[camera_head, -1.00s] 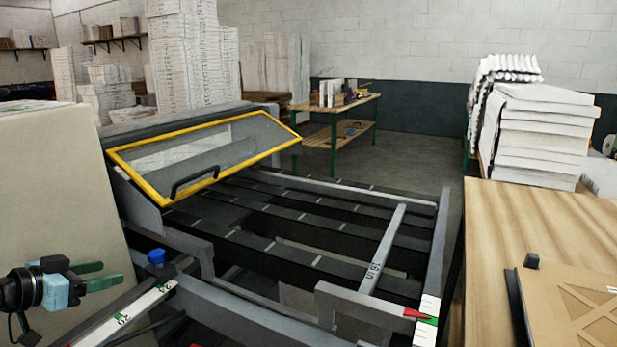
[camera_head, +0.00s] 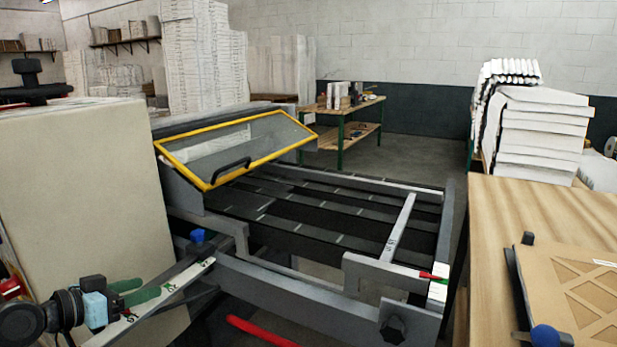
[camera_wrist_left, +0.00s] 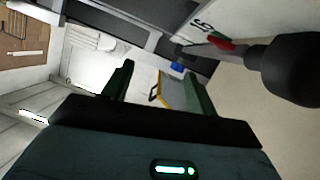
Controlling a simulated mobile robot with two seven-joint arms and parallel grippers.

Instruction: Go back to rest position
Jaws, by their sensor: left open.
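My left gripper (camera_head: 142,292) is at the lower left of the head view, with green fingers apart and nothing between them. It is in front of the near frame rail of the machine, close to a scale strip. The left wrist view also shows its two green fingers (camera_wrist_left: 160,88), spread and empty. My right gripper is not in view. The boxed filter (camera_head: 590,285), a brown frame with triangular cut-outs, lies on the wooden table (camera_head: 530,215) at the right.
The machine has a yellow-framed clear guard (camera_head: 235,148), dark slats and a grey front rail (camera_head: 300,290). A large beige panel (camera_head: 80,200) stands behind my left gripper. White filters (camera_head: 535,135) are stacked at the back right. Open floor (camera_head: 400,155) lies behind the machine.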

